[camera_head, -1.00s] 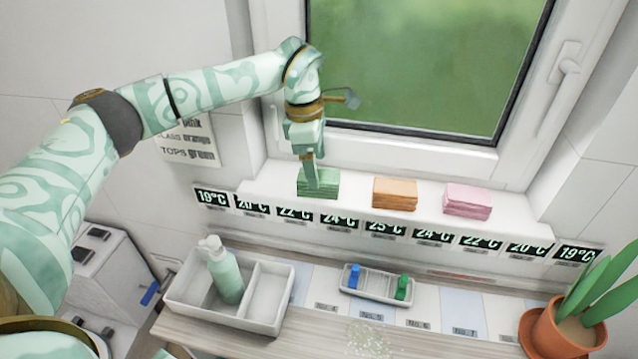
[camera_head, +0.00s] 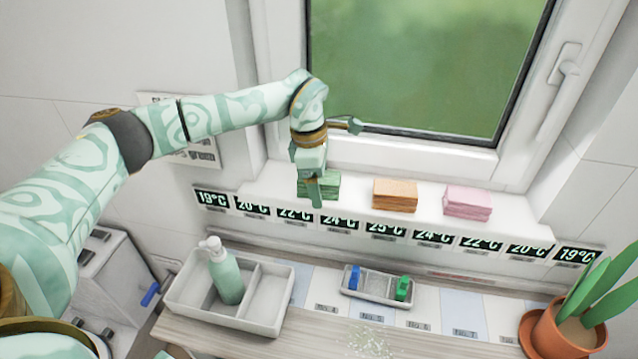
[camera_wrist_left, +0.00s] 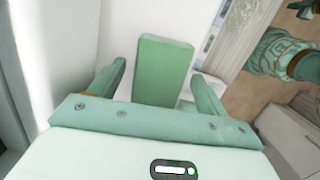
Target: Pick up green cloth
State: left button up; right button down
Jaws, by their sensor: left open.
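The green cloth is a folded stack (camera_head: 329,186) at the left end of the white window ledge. It also shows in the left wrist view as a green block (camera_wrist_left: 162,70) between the fingers. My left gripper (camera_head: 314,199) hangs at the front of the green stack and hides part of it. In the left wrist view my left gripper (camera_wrist_left: 160,82) is open, with one finger on each side of the cloth and gaps showing. Contact with the cloth cannot be told. My right gripper is not in view.
An orange stack (camera_head: 394,195) and a pink stack (camera_head: 467,203) stand further right on the ledge (camera_head: 355,203). Below are a white tray (camera_head: 262,327) with a pump bottle (camera_head: 226,277), a small clip tray (camera_head: 375,297) and a potted plant (camera_head: 566,330). The window is behind.

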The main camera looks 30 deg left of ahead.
pick_arm(q)
jog(key=c, duration=1.1)
jog(key=shift+o, duration=0.2)
jog(key=shift+r, duration=0.35)
notch_tip(320, 180, up, 3)
jog(key=shift+w, duration=0.1)
jog(key=s+d+r+b, duration=0.1)
jog(key=s+d+r, duration=0.5)
jog(key=s+r, duration=0.3)
jog(key=s, duration=0.3)
jog(key=shift+s+d+r, duration=0.25)
jog(key=shift+d+r, duration=0.15)
